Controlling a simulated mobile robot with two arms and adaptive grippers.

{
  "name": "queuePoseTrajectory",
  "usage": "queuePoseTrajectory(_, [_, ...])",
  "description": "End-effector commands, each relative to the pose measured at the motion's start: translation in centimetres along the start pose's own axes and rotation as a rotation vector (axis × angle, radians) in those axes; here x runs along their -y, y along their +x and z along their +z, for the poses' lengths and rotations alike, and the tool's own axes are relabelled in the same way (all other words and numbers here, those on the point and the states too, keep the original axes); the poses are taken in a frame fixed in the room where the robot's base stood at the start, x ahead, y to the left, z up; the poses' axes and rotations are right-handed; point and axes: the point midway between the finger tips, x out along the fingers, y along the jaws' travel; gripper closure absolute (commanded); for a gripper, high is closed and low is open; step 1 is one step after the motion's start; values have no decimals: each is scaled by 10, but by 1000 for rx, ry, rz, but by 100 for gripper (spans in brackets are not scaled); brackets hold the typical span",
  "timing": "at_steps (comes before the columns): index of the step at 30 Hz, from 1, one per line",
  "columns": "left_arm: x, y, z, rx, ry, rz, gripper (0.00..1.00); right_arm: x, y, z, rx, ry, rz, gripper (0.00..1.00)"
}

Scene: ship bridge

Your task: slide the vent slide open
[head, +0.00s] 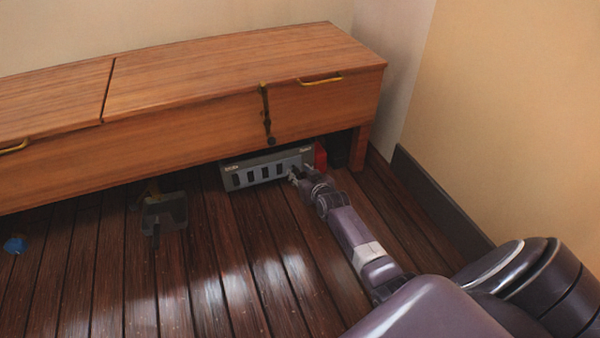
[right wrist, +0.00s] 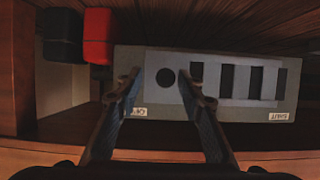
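The vent (head: 240,180) is a low grey box with dark slots, under the right part of the wooden bench. In the right wrist view the vent (right wrist: 225,112) appears turned over, with a round dark knob or hole (right wrist: 166,77) left of several dark slots. My right gripper (head: 297,173) is at the vent's right end. In the right wrist view its fingers (right wrist: 160,82) are spread, one on each side of the round dark part; contact is unclear. My left gripper is not in view.
The bench (head: 215,75) overhangs the vent closely. A red box (head: 320,155) and a black one (right wrist: 62,38) stand beside it, near the bench leg (head: 360,147). A dark grey object (head: 165,212) and a blue item (head: 15,244) lie on the plank floor.

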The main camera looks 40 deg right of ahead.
Motion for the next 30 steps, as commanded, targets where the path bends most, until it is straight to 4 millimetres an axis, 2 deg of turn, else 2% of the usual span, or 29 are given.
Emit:
queuePoseTrajectory(5, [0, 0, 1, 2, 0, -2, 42, 1, -3, -10, -3, 2, -2, 65])
queuePoseTrajectory(8, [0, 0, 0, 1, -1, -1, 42, 1, -9, -22, -4, 2, -1, 65])
queuePoseTrajectory(15, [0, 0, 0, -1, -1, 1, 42, -1, -26, -65, -4, 0, 1, 65])
queuePoseTrajectory(19, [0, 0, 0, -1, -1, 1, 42, -2, -34, -81, -2, 0, 1, 65])
queuePoseTrajectory(24, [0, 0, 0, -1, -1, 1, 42, -2, -38, -91, 0, 1, 2, 65])
queuePoseTrajectory(30, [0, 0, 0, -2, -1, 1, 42, -2, -39, -92, 1, 1, 2, 65])
